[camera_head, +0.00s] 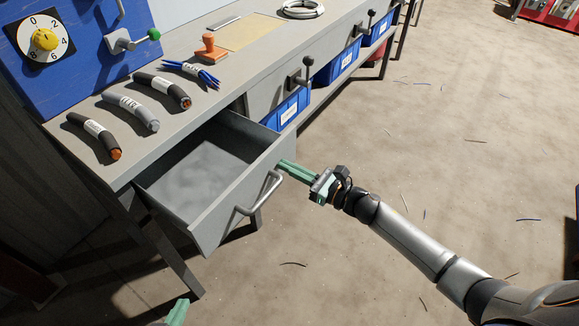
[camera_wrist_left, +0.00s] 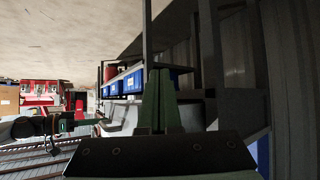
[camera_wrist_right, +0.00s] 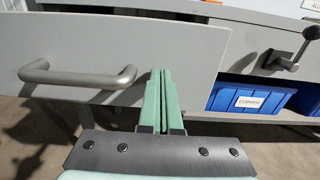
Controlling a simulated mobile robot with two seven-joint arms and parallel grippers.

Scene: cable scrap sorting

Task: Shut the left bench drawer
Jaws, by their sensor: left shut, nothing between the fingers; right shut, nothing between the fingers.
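The left bench drawer (camera_head: 205,167) is pulled out from the grey workbench and looks empty inside. Its front panel carries a bar handle (camera_head: 260,195), which also shows at the left of the right wrist view (camera_wrist_right: 78,75). My right gripper (camera_head: 283,164) is shut and empty, with its tips at the right end of the drawer front, beside the handle. In the right wrist view its fingertips overlap the panel; I cannot tell whether they touch it. My left gripper (camera_head: 180,303) is shut and empty, low at the bottom edge of the head view, below the drawer.
On the bench top (camera_head: 180,120) lie several cable pieces, blue wires (camera_head: 192,72) and an orange stamp-like object (camera_head: 210,48). A blue panel with a dial (camera_head: 45,40) stands at the back left. Blue bins (camera_head: 290,108) sit under the bench. The floor at right is mostly clear, with scattered scraps.

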